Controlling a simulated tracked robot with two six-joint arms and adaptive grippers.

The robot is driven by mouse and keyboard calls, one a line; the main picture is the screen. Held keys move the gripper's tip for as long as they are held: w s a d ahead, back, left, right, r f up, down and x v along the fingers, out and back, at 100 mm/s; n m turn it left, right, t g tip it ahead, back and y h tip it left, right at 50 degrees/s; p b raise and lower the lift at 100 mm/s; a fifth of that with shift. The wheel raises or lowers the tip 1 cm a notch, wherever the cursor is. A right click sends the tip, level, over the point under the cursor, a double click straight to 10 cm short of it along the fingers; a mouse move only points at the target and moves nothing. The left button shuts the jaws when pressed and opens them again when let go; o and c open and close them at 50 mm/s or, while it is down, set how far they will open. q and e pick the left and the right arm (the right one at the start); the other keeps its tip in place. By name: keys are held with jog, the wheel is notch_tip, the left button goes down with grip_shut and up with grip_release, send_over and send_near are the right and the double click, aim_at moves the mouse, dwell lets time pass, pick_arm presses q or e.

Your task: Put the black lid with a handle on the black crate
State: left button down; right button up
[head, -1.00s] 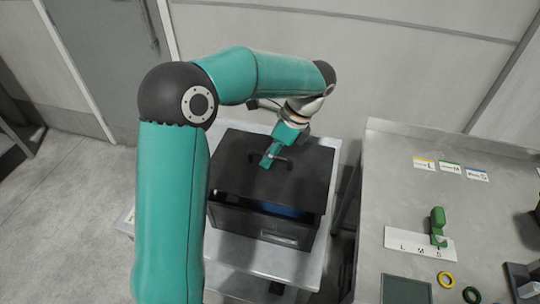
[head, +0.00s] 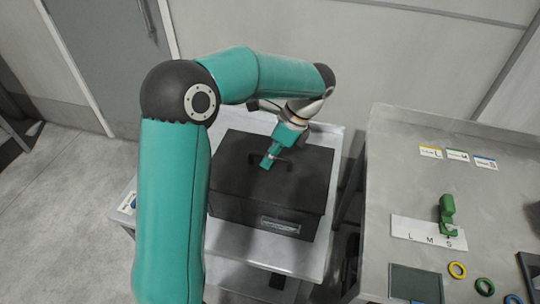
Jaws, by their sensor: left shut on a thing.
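The black lid (head: 300,178) lies over the top of the black crate (head: 235,208), and no gap shows along the front edge. The crate stands on a grey metal stand and has a pale label on its front. My left gripper (head: 268,160) is shut on the lid's handle (head: 284,161) from above. My left arm hides the crate's left side. My right gripper is not in view.
The grey stand (head: 250,255) has bare surface in front of the crate. To the right is a metal table (head: 400,180) with a green tool (head: 447,215), a white lettered plate (head: 412,231), coloured rings (head: 457,270) and a dark panel (head: 416,284). A wall is behind.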

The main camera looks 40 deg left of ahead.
pick_arm(q)
jog(key=c, duration=1.1)
grip_release()
jog(key=v, duration=1.2)
jog(key=shift+f, duration=0.1)
